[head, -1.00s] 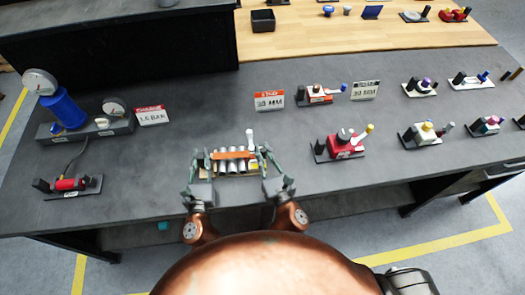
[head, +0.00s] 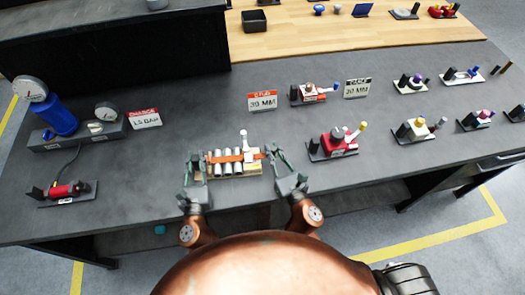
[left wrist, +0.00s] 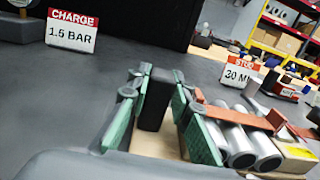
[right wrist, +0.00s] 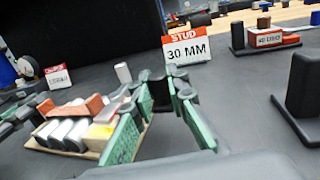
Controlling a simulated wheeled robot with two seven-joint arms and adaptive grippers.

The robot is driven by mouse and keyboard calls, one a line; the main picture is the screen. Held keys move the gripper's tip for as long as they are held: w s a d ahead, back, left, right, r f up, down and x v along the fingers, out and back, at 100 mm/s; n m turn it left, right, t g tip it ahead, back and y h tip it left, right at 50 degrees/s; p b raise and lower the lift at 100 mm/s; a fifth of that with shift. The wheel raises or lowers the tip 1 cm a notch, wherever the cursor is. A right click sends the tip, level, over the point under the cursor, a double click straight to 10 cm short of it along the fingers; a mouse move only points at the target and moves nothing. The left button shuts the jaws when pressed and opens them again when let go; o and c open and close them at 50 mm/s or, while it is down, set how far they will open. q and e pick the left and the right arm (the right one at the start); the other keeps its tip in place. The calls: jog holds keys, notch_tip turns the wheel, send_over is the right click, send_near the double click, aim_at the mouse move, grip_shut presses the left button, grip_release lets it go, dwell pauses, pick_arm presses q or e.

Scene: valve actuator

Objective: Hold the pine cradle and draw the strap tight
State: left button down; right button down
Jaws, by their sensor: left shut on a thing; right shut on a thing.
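The pine cradle (head: 233,174) lies on the grey bench and carries a row of silver cylinders (head: 227,166). An orange-brown strap (head: 222,157) runs across the top of the cylinders and out to the right. My left gripper (head: 195,160) is shut on a black upright block (left wrist: 155,98) at the cradle's left end. My right gripper (head: 273,153) is shut beyond the cradle's right end, at the strap's tail. The right wrist view shows a dark piece (right wrist: 160,95) between its fingers. A white upright post (head: 244,140) stands at the cradle's back.
Signs reading 1.5 bar (head: 145,118) and 30 mm (head: 262,101) stand behind. A blue cylinder with gauges (head: 60,115) is at left. A red fixture (head: 334,143) stands to the right of my right gripper. The bench between is clear.

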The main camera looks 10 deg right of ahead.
pick_arm(q)
jog(key=shift+f, duration=0.15)
pick_arm(e)
jog(key=shift+d, duration=0.5)
jog(key=c, duration=1.8)
grip_release()
jog(key=shift+c, duration=0.2)
jog(key=shift+a, duration=0.1)
jog(key=shift+s, duration=0.1)
jog(key=s, duration=0.4)
jog(key=s+d, duration=0.1)
jog(key=s, duration=0.2)
jog(key=s+d, duration=0.1)
jog(key=s, duration=0.3)
jog(key=shift+s+d, duration=0.15)
jog(key=shift+s, duration=0.15)
